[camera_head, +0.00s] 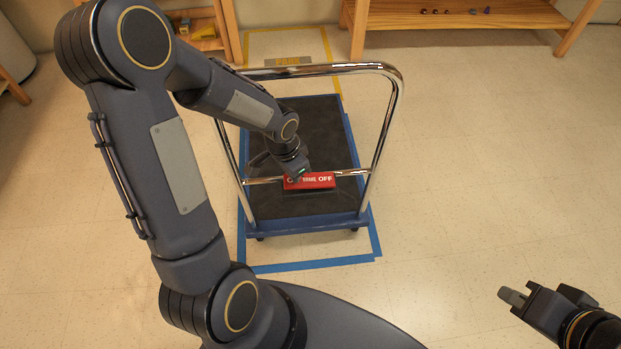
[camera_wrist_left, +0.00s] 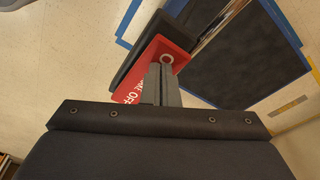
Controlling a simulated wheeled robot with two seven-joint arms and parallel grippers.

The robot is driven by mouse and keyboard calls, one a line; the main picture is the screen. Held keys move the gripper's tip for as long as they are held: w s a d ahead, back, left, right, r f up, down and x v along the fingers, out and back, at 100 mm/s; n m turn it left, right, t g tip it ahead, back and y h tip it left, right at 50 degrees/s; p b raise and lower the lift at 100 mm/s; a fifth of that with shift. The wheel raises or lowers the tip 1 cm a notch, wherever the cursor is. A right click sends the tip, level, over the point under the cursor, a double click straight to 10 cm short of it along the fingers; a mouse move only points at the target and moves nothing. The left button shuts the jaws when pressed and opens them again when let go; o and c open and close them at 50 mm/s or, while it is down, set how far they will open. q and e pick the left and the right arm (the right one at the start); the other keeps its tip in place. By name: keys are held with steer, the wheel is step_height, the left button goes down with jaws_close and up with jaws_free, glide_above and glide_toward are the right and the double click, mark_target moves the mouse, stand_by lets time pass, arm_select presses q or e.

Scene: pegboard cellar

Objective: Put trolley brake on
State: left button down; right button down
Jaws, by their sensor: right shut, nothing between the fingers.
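The trolley has a dark deck with a blue edge (camera_head: 305,226) and a chrome handle frame (camera_head: 389,105). A red brake bar (camera_head: 322,181) sits at the low crossbar of the handle, with "OFF" readable at its right end; its left end is partly hidden by my left gripper (camera_head: 296,174). In the left wrist view the fingers (camera_wrist_left: 160,84) are close together over the red bar (camera_wrist_left: 150,62), near a white ring mark. I cannot tell whether they touch it. My right gripper (camera_head: 513,298) is shut and empty, at lower right, away from the trolley.
Blue tape (camera_head: 310,264) outlines the floor around the trolley. A yellow-taped bay with a "PARK" plate (camera_head: 289,61) lies behind it. Wooden shelves (camera_head: 450,15) stand at the back. The floor to the right is clear.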

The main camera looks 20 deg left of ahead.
arm_select(q)
steer(key=shift+f, duration=0.3)
steer(key=shift+r, duration=0.1)
step_height(320, 180, up, 7)
steer(key=p, duration=0.5)
steer(key=shift+p, duration=0.35)
stand_by(0.3)
steer(key=s+d+r+n+t+h, duration=0.35)
steer(key=s+r+n, duration=0.35)
steer(key=s+r, duration=1)
step_height(320, 180, up, 20)
steer(key=p, duration=2)
steer(key=shift+d, duration=0.4)
